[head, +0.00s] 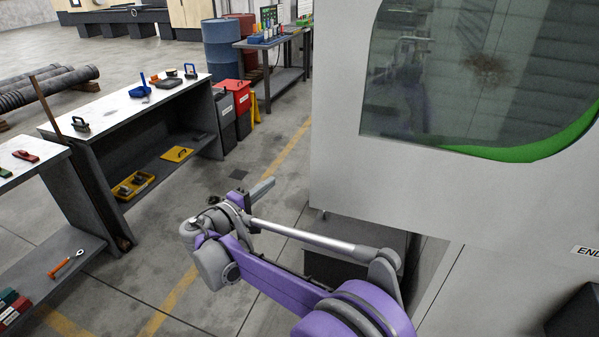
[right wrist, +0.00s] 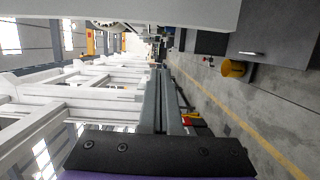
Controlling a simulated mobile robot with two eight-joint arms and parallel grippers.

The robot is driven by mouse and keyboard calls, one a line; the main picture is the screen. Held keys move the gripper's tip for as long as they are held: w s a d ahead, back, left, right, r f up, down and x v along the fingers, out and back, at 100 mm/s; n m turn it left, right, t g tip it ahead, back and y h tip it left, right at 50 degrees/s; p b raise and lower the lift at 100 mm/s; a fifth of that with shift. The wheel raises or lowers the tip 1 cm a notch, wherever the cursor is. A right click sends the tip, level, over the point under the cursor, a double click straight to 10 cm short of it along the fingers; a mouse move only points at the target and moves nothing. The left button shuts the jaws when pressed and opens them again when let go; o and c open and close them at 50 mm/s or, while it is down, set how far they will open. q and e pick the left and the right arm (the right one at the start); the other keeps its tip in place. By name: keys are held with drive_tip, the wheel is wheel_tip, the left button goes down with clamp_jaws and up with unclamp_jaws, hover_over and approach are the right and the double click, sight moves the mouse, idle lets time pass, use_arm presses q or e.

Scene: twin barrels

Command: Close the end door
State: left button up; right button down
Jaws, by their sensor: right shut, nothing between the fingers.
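A large white machine panel (head: 400,178) with a dark window (head: 480,75) and a green curved band fills the upper right of the head view. Below it at the right edge is a label (head: 587,250) reading "END", cut off by the frame. I cannot tell for certain whether this panel is the end door or how far it stands open. My right gripper (head: 262,190) is left of the panel's lower left corner, shut and empty, apart from the panel. Its closed fingers also show in the right wrist view (right wrist: 163,105). My left gripper is not in view.
Workbenches with tools (head: 150,95) stand at the left. A red bin (head: 236,92), a blue barrel (head: 222,45) and a red barrel are behind them. A dark box (head: 577,318) shows at the lower right. The floor between bench and machine is mostly clear.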

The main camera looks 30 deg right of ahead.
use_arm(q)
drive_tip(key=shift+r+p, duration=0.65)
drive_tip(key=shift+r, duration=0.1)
use_arm(e)
drive_tip(key=w+d, duration=0.1)
drive_tip(key=d, duration=1)
drive_tip(key=shift+w+d+r, duration=0.15)
drive_tip(key=shift+w+d, duration=0.1)
drive_tip(key=shift+w, duration=0.1)
